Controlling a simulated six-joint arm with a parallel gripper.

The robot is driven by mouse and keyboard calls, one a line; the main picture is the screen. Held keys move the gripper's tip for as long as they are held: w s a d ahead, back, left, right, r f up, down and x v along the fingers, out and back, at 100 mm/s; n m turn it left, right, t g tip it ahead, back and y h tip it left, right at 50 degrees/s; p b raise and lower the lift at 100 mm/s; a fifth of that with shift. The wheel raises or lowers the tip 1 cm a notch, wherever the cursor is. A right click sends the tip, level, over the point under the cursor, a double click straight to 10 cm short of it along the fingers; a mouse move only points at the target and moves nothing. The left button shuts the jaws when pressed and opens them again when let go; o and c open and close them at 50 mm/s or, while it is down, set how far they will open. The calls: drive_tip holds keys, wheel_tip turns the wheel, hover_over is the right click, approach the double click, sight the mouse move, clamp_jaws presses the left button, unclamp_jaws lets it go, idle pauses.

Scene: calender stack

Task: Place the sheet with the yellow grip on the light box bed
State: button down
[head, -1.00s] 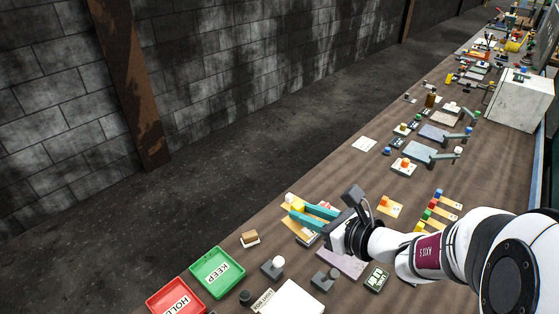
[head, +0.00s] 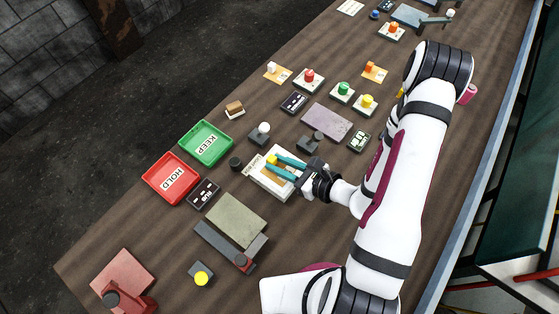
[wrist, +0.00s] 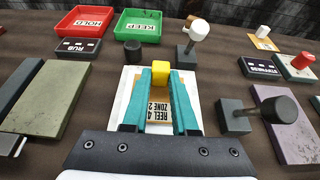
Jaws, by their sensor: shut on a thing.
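The sheet with the yellow grip (head: 272,159) is between the teal fingers of my gripper (head: 274,166). In the wrist view the yellow grip (wrist: 160,71) sits at the fingertips, and the sheet's orange face with "REEL 4 ZONE 2" (wrist: 159,110) shows between the fingers. The white light box bed (head: 260,184) is directly under the sheet; its white surface also shows in the wrist view (wrist: 128,84). My gripper is shut on the yellow grip. I cannot tell whether the sheet touches the bed or hangs just above it.
A green KEEP tray (head: 206,157) and a red HOLD tray (head: 157,188) lie to the left. A dark knob (head: 236,163) and a white-balled lever (head: 264,128) stand close behind the bed. A dark-handled lever (head: 309,143) and a mauve plate (head: 325,122) are to the right.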

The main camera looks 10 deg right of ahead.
drive_tip(key=shift+f, duration=0.1)
drive_tip(key=c, duration=0.7)
unclamp_jaws()
drive_tip(key=v, duration=0.7)
drive_tip(key=s+a+r+n+g+y, duration=0.1)
drive_tip(key=s+a+r+n+g, duration=0.25)
drive_tip(key=r+n+g, duration=0.2)
drive_tip(key=s+a+r+n+g+y, duration=0.1)
drive_tip(key=s+a+r+n+g, duration=0.2)
drive_tip(key=a+r+n+g, duration=0.25)
drive_tip(key=s+d+r+n+t+h, duration=0.1)
drive_tip(key=s+d+r+n+h, duration=0.4)
drive_tip(key=s+n+h, duration=0.3)
drive_tip(key=shift+d+r+n+h, duration=0.35)
drive_tip(key=shift+d+n+h, duration=0.15)
drive_tip(key=shift+n+h, duration=0.55)
